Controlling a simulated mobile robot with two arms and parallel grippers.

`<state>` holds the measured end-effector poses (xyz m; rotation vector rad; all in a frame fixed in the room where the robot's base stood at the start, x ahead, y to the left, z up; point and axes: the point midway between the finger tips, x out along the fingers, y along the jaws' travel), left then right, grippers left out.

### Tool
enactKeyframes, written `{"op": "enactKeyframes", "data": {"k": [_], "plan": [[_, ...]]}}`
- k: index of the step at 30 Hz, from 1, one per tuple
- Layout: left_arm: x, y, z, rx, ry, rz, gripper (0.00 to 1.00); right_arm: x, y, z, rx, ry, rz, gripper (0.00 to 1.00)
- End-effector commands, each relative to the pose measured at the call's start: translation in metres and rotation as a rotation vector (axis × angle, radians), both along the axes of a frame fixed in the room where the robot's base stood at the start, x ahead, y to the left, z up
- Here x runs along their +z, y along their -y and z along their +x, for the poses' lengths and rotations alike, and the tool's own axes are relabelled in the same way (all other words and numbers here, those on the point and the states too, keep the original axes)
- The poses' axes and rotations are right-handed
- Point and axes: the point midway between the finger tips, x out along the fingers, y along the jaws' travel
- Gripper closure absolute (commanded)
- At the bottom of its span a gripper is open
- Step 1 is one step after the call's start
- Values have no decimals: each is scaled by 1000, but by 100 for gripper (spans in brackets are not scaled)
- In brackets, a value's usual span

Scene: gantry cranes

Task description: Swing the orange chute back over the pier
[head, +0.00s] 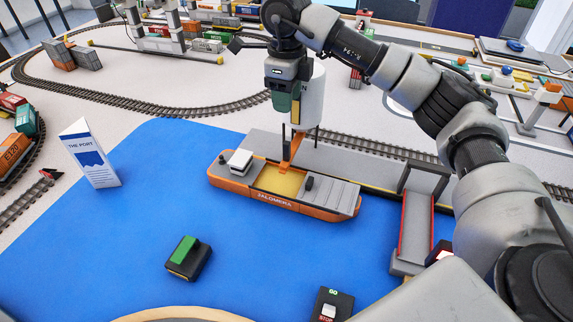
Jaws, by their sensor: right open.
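The orange chute (292,149) slopes down from under the white silo (314,98) on the pier (350,161). Its low end reaches over the near edge of the pier to the yellow hold of the orange ship (284,202). My right gripper (288,112) is in front of the silo, above the chute, pointing down. It is open, and I see nothing held in it. The gripper hides part of the silo, and its fingertips are hard to make out. My left gripper is out of view.
Blue water (130,235) lies in front of the pier. A grey ramp with red edges (415,228) stands right of the ship. A small black and green boat (188,258) and a GO/STOP box (331,304) are nearer. Railway track (160,108) curves behind.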

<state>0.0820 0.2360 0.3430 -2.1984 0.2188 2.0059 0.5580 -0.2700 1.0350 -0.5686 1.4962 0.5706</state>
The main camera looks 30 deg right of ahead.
Motion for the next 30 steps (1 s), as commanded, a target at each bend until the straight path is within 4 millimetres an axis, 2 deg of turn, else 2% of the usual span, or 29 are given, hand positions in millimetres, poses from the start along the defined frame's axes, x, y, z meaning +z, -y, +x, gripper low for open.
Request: {"op": "enactKeyframes", "data": {"k": [1,6,11,14,24,30], "plan": [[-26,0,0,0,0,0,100,-26,0,0,0,1,1,57],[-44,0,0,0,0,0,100,-43,0,0,0,1,0,57],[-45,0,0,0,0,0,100,-50,0,0,0,0,0,57],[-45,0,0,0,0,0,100,-60,0,0,0,-3,-1,57],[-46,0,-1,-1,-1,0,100,-123,0,-1,0,-4,-1,57],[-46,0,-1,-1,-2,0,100,-146,0,0,0,-1,0,57]]}}
